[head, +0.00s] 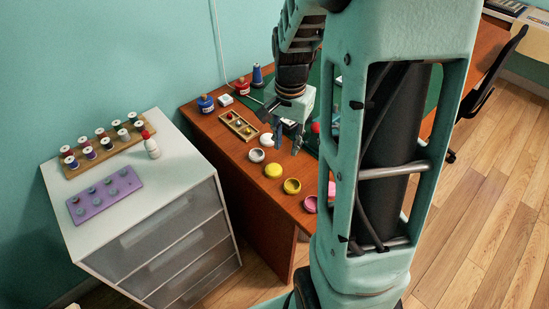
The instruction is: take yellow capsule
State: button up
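Two small round yellow pieces lie near the front left edge of the brown desk. One is a solid-topped yellow capsule (273,170). The other is a yellow cup-like piece (292,186) with a darker hollow, just to its lower right. I cannot tell whether they are two halves of one capsule. My gripper (287,143) points down over the desk, beyond the yellow pieces and apart from them. Its dark fingers look spread, with nothing visible held between them.
White round pieces (256,155) lie left of my gripper, and a pink one (311,204) lies nearer the edge. A white drawer cabinet (187,165) with spools stands left. My arm hides the desk's right part.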

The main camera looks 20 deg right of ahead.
aim_at(286, 181)
jog(key=shift+m+g, duration=0.5)
jog(key=shift+m, duration=0.2)
jog(key=f, duration=0.2)
jog(key=s+f, duration=0.1)
jog(key=f, duration=0.1)
jog(key=s+f, duration=0.1)
jog(key=f, duration=0.1)
jog(key=shift+s+a+f, duration=0.2)
jog(key=shift+a, duration=0.05)
jog(key=shift+w+f+b, duration=0.15)
jog(key=shift+f+b, duration=0.15)
jog(key=shift+f, duration=1.25)
jog(key=shift+w+f+b, duration=0.1)
jog(key=shift+f+b, duration=0.15)
jog(key=shift+f, duration=1.3)
grip_shut()
